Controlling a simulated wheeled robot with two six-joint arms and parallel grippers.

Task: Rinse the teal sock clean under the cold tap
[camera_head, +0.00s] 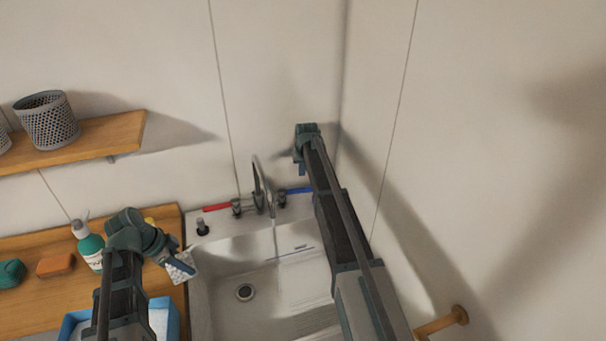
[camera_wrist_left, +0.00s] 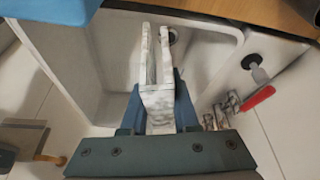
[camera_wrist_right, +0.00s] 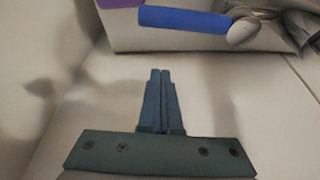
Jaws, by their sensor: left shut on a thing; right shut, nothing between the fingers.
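My left gripper (camera_head: 172,258) is shut on a pale, grey-mottled cloth-like piece (camera_head: 182,267), held over the sink's left rim. In the left wrist view this piece (camera_wrist_left: 157,97) extends as two prongs; no teal shows on it, and I cannot tell whether it is the sock. The sink (camera_head: 213,300) has a tap spout (camera_head: 260,180), a red handle (camera_head: 216,207) and a blue handle (camera_head: 298,190). My right gripper (camera_head: 301,168) is shut and empty near the back wall. In the right wrist view the blue handle (camera_wrist_right: 185,20) lies beyond its fingertips, apart.
A teal lump (camera_head: 11,273), an orange block (camera_head: 55,265) and a teal-and-white bottle (camera_head: 90,246) stand on the wooden counter (camera_head: 40,310). A blue-rimmed container (camera_head: 173,318) is beside the sink. A shelf (camera_head: 100,137) holds mesh baskets. The right wall is close to my right arm.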

